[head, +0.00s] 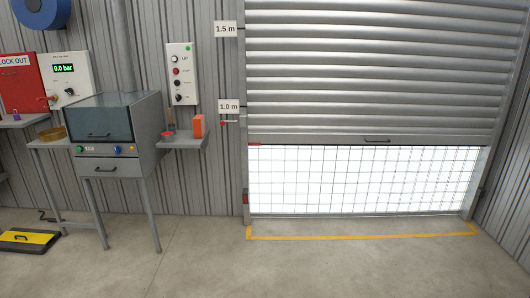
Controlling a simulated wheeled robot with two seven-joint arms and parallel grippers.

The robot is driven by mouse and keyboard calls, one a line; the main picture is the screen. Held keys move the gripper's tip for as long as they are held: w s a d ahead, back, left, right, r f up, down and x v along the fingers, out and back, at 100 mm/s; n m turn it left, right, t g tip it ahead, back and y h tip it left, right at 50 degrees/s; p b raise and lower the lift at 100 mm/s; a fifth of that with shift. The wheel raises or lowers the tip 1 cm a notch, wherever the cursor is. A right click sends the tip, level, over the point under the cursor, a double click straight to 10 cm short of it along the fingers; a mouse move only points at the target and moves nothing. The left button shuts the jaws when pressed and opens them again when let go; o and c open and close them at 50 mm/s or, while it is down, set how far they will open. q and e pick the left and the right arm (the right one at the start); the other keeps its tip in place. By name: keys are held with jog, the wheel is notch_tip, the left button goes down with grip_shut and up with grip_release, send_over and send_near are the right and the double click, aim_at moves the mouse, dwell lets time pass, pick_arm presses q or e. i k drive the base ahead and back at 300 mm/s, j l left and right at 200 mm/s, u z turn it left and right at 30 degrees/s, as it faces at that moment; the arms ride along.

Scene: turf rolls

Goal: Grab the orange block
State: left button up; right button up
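The orange block (198,126) stands upright on a small grey wall shelf (184,143), near the shelf's right end. It is a small box shape, taller than wide. Neither of my grippers shows in the head view, so nothing of mine is seen near the block.
A red dish (168,135) sits left on the same shelf. A grey machine on legs (118,130) stands left of the shelf. A button panel (182,73) hangs above. The roller door (370,75) is partly raised at right. The concrete floor (270,270) ahead is clear.

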aim_at(199, 124)
jog(key=i, duration=3.9)
jog(key=u, duration=0.25)
